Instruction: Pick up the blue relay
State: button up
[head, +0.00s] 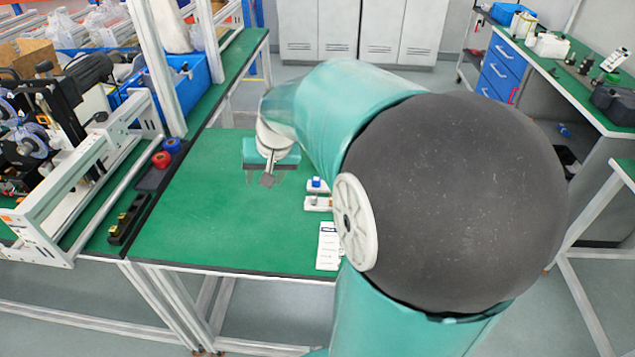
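A small blue relay (316,182) sits on a white base on the green table, left of my arm's big elbow joint. My gripper (266,178) hangs over the green table, to the left of the relay and apart from it. Its two fingers look spread wide at the ends of the teal crossbar, with nothing seen between them but a grey part at the middle. The fingertips are small and their height above the table is hard to tell.
A black rail with red and blue round parts (162,159) and a metal-framed machine (60,210) stand at left. The table's middle (235,225) is clear. My arm hides the table's right part.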

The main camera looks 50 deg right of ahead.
jog(key=w+d+f+m+g+h, duration=0.1)
jog(key=d+f+m+h, duration=0.1)
jog(key=d, duration=0.6)
jog(key=w+d+f+m+g+h, duration=0.1)
jog(key=d+f+h, duration=0.1)
jog(key=d, duration=0.7)
jog(key=x, duration=0.7)
jog(key=shift+f, duration=0.35)
jog(key=shift+x, duration=2.75)
jog(key=shift+a, duration=0.2)
grip_shut()
